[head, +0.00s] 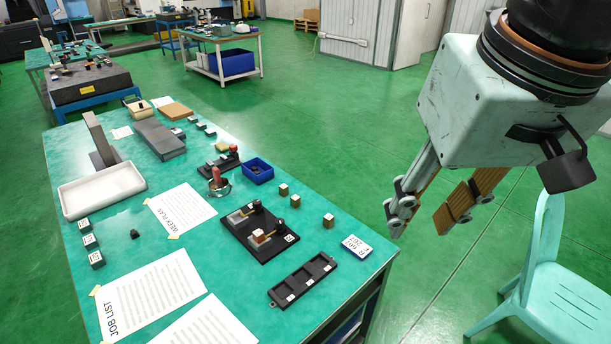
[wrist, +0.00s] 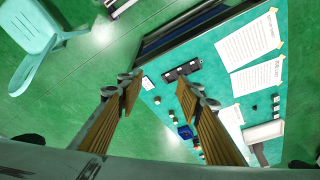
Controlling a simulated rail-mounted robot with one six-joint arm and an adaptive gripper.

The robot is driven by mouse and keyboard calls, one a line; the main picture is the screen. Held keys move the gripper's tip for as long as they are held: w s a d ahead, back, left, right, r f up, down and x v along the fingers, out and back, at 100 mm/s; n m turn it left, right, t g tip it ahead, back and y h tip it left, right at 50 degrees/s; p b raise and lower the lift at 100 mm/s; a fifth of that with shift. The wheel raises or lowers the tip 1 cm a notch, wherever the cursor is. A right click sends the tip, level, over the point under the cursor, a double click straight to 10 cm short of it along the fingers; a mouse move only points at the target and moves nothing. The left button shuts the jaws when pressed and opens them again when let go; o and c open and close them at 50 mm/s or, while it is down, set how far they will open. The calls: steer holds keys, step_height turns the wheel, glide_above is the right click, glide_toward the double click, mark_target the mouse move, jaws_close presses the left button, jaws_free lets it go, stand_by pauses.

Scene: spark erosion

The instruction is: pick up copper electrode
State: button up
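Another copper-coloured block (head: 259,237) sits in a black fixture plate (head: 272,243). I cannot tell which is the electrode meant. My gripper (head: 421,216) is open and empty, above and right of the table edge, apart from all blocks. In the wrist view my open fingers (wrist: 160,92) frame the table edge, and a small block (wrist: 157,100) shows between them.
A black slotted tray (head: 303,281) and a white label plate (head: 356,245) lie near the front edge. A blue bin (head: 257,171), a white tray (head: 102,189) and paper sheets (head: 150,297) share the table. A pale green chair (head: 545,265) stands at right.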

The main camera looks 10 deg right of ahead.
steer(key=w+f+m+g, duration=0.1)
steer(key=w+f+m, duration=0.15)
steer(key=w, duration=1.05)
steer(key=w+f+m+g, duration=0.15)
steer(key=w+f, duration=0.25)
steer(key=w, duration=1)
steer(key=w+f+m+g, duration=0.1)
steer(key=w+f+m, duration=0.4)
steer(key=w+f, duration=1.7)
steer(key=shift+f, duration=1.5)
steer(key=shift+a+f, duration=0.1)
steer(key=b, duration=0.2)
glide_above(329, 216)
steer(key=shift+f, duration=4.15)
steer(key=shift+s+f, duration=0.1)
steer(key=shift+f, duration=0.05)
